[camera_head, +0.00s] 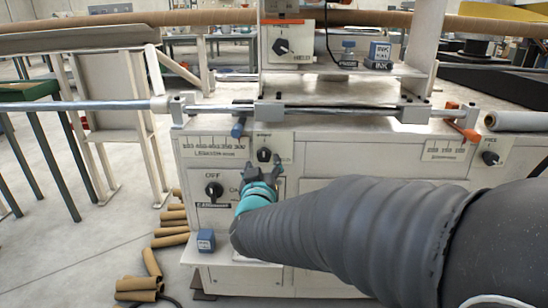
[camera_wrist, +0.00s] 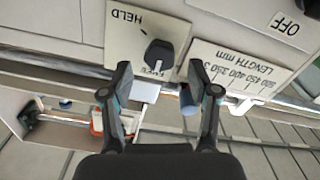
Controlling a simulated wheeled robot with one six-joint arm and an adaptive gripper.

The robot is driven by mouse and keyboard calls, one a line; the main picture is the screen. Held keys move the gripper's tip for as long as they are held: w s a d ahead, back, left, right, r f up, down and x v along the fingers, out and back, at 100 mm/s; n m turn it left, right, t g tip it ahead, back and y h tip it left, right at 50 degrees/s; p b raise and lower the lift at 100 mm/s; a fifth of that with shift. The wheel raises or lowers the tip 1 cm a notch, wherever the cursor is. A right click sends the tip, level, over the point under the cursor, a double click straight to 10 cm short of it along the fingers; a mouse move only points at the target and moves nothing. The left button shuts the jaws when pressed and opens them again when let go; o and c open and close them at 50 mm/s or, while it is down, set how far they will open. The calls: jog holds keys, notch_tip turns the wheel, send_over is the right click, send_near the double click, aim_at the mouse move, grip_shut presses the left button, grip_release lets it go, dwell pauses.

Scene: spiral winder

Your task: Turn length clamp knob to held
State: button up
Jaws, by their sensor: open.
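The length clamp knob (camera_head: 264,155) is a small black knob on a pale plate at the top of the winder's front panel. In the wrist view the knob (camera_wrist: 159,54) shows large on its plate, upside down, with HELD at upper left and a partly hidden FREE beside it. I cannot tell for sure which label its pointer faces. My gripper (camera_head: 264,169) is at the panel just below the knob. In the wrist view my gripper (camera_wrist: 160,78) is open and empty, its fingertips on either side of the knob's lower edge. I cannot tell if they touch the plate.
A LENGTH mm scale (camera_wrist: 238,68) lies beside the knob plate. An OFF-marked knob (camera_head: 214,189) sits lower left, and a blue box (camera_head: 206,240) stands below it. A blue-ended handle (camera_head: 238,127) and a metal rod (camera_head: 90,106) are above. Cardboard tubes (camera_head: 172,240) lie on the floor.

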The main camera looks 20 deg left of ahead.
aim_at(264, 158)
jog(key=shift+x, duration=1.65)
jog(key=c, duration=1.2)
jog(key=shift+o, duration=0.2)
